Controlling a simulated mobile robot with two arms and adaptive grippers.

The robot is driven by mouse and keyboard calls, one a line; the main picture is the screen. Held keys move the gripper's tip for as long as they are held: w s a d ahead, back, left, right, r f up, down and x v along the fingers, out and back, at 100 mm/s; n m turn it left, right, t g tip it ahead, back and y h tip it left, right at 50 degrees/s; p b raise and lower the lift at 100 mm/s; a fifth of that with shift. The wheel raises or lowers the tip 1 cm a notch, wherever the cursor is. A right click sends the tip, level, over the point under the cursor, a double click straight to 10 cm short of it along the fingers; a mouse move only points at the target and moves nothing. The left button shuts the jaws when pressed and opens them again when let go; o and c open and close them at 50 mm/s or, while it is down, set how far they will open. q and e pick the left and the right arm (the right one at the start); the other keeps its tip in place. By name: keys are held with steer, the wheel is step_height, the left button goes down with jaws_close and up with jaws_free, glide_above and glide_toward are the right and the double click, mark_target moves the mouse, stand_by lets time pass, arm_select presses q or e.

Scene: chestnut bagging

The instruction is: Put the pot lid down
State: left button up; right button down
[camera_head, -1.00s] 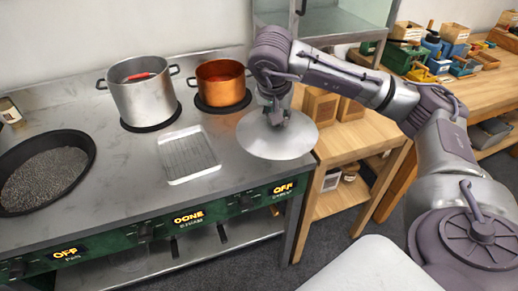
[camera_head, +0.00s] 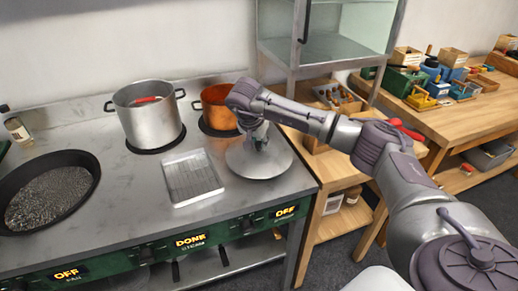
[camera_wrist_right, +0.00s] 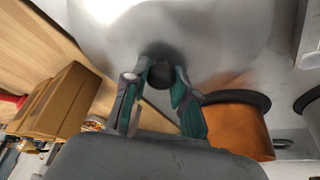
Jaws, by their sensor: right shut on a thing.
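The pot lid (camera_head: 275,166) is a wide silver disc over the right end of the stove top, beside the wire rack. My right gripper (camera_head: 259,143) is above it, shut on its dark knob (camera_wrist_right: 160,74). In the right wrist view the lid (camera_wrist_right: 215,30) fills the top, with the gripper (camera_wrist_right: 158,80) fingers on both sides of the knob. I cannot tell whether the lid's rim touches the stove top. My left gripper is not in view.
A steel pot (camera_head: 148,118) and a copper pot (camera_head: 216,108) stand at the back. A wire rack (camera_head: 191,177) lies left of the lid. A black pan (camera_head: 84,187) of dark grains is at far left. A wooden cart (camera_head: 326,214) adjoins the stove on the right.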

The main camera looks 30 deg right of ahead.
mark_target(258, 148)
step_height(258, 148, down, 2)
steer(key=shift+f, duration=0.5)
steer(key=c, duration=0.9)
jaws_free()
steer(key=shift+r, duration=0.1)
steer(key=b+v, duration=0.1)
steer(key=v, duration=1.1)
steer(key=shift+r, duration=0.1)
